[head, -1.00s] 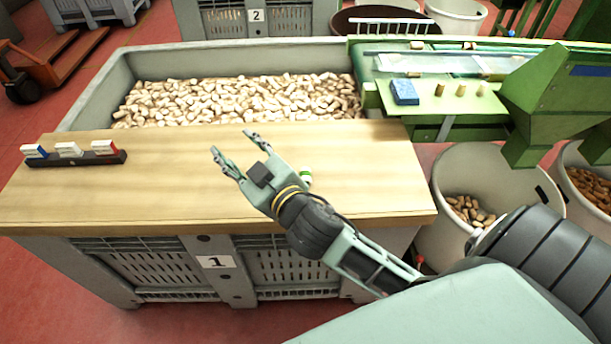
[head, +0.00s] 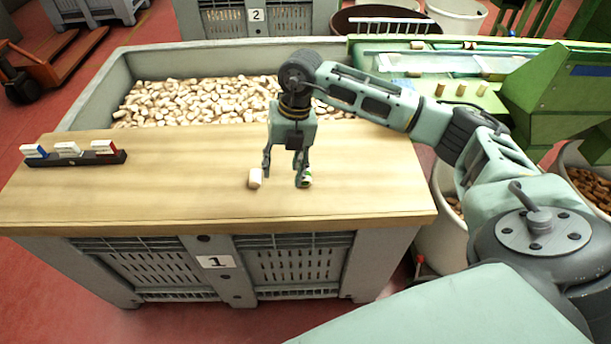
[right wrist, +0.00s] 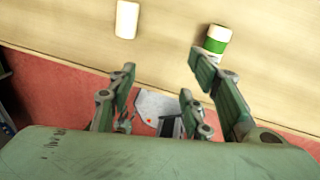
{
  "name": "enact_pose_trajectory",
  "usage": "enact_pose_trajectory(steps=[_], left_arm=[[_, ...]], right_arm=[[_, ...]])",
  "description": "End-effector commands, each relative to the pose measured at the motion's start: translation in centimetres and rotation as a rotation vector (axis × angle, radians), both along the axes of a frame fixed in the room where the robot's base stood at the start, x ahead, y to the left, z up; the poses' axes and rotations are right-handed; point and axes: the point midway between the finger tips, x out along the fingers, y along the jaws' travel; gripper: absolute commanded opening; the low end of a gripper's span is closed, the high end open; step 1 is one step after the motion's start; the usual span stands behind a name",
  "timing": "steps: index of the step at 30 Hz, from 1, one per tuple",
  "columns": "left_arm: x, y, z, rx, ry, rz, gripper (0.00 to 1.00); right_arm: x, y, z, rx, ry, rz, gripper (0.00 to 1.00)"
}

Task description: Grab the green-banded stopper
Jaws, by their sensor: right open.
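The green-banded stopper (head: 306,178) stands on the wooden board, partly hidden behind a fingertip of my right gripper in the head view. In the right wrist view it (right wrist: 217,40) shows pale with a green band, just beyond the right-hand fingers. A plain pale stopper (head: 255,178) is on the board to its left and also shows in the right wrist view (right wrist: 126,19). My right gripper (head: 285,180) points down over the board, open and empty, its fingers between and beside the two stoppers. My left gripper is not in view.
The wooden board (head: 150,190) lies across a grey crate (head: 90,95) full of loose stoppers. A dark rack (head: 75,158) with small boxes sits at the board's left. A green machine (head: 555,95) stands at the right. The board's left middle is clear.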

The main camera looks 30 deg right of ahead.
Motion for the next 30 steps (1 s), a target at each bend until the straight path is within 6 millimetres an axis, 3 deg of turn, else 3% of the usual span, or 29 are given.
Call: enact_pose_trajectory(steps=[1,3,6,23,30], left_arm=[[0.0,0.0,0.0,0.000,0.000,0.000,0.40],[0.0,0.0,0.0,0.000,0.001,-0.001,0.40],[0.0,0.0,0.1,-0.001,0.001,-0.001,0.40],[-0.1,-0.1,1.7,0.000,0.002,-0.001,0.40],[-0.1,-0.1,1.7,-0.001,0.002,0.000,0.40]], right_arm=[[0.1,-2.4,0.4,-0.069,0.016,-0.034,0.46],[-0.1,-4.7,0.9,-0.141,0.036,-0.071,0.46],[-0.2,-6.4,0.9,-0.192,0.054,-0.101,0.46],[0.4,-6.6,-6.0,-0.200,0.059,-0.102,0.46],[0.4,-6.6,-6.6,-0.199,0.055,-0.102,0.46]])
